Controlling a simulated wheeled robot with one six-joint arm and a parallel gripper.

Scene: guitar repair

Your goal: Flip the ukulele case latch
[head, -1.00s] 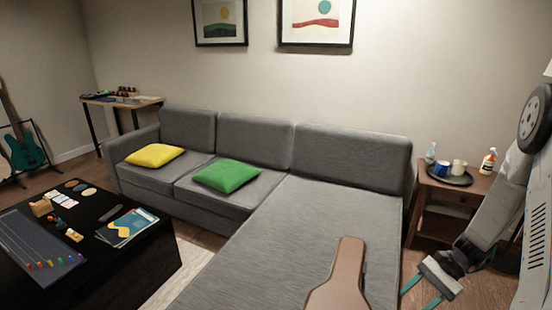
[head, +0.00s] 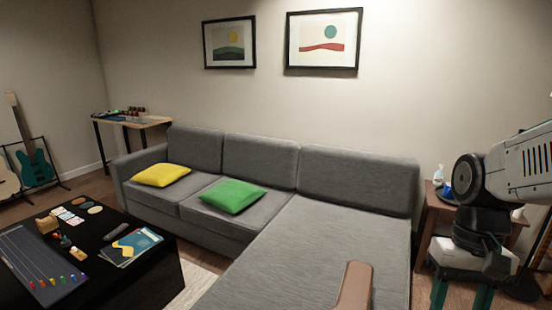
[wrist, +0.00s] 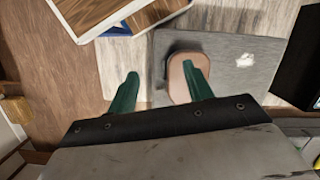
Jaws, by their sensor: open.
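The brown ukulele case (head: 355,287) lies on the grey chaise of the sofa, cut off by the bottom edge of the head view. Only its narrow end shows there, and no latch can be made out. My gripper (head: 460,296) hangs to the right of the case, beyond the chaise edge, with its green fingers pointing down. In the wrist view my gripper (wrist: 160,70) is open, with nothing between its fingers. A rounded tan-brown shape (wrist: 177,88), which looks like the case, shows partly behind the right finger, below it on the grey surface.
The grey chaise (head: 310,240) is otherwise clear. A wooden side table (head: 431,212) stands behind my arm at the right, with a bottle (head: 438,174) on it. A black coffee table (head: 150,275) with several items stands at left. Yellow (head: 161,175) and green (head: 233,196) cushions lie on the sofa.

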